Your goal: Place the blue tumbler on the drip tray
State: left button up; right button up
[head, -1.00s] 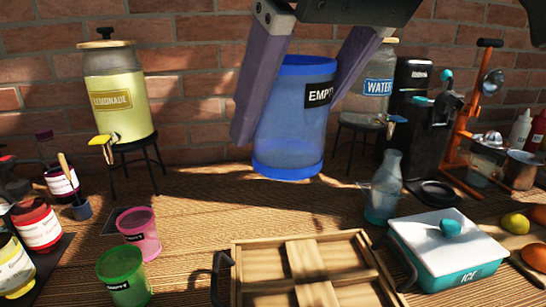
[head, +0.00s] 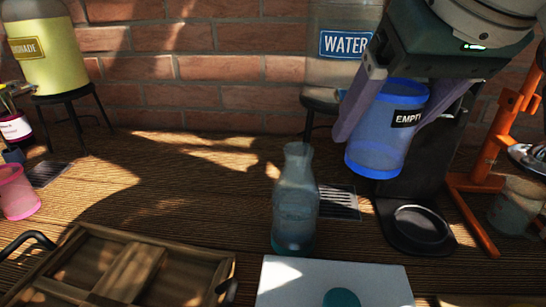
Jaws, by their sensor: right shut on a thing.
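My right gripper (head: 408,115) is shut on the blue tumbler (head: 378,152), a clear blue cup with a black "EMPTY" label. The tumbler is held a little tilted in the air, in front of the black machine. A slotted metal drip tray (head: 338,202) lies on the table below and left of the tumbler, under the water dispenser. The glass carafe hides part of its left side. Another drip tray (head: 42,173) lies at the left below the lemonade dispenser. My left gripper is not in view.
The glass carafe (head: 296,205) stands close in front of the right drip tray. The water dispenser (head: 343,75) is behind it on a black stand. A black machine (head: 418,215) and an orange press (head: 475,215) stand right. A wooden tray (head: 130,270) and white-lidded ice box (head: 300,280) are in front.

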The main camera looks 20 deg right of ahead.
jog(key=shift+s+d+f+b, duration=0.1)
jog(key=shift+d+f+b, duration=0.2)
jog(key=shift+f, duration=0.35)
jog(key=shift+d+f+b, duration=0.1)
jog(key=shift+d+f, duration=0.25)
jog(key=shift+f, duration=0.25)
notch_tip(320, 180, down, 14)
jog(key=b, duration=0.3)
jog(key=shift+r+b, duration=0.2)
jog(key=shift+b, duration=0.2)
jog(key=w+d, duration=0.1)
jog(key=w, duration=0.1)
jog(key=w+d, duration=0.1)
jog(key=w, duration=0.4)
jog(key=shift+w+d+r, duration=0.4)
jog(key=w, duration=0.1)
jog(key=w+d, duration=0.1)
jog(key=w, duration=0.2)
jog(key=shift+w+d+b, duration=0.2)
jog(key=shift+d+b, duration=0.1)
jog(key=shift+f, duration=0.65)
jog(key=shift+f, duration=0.15)
jog(key=o, duration=1.2)
jog(key=shift+o, duration=0.2)
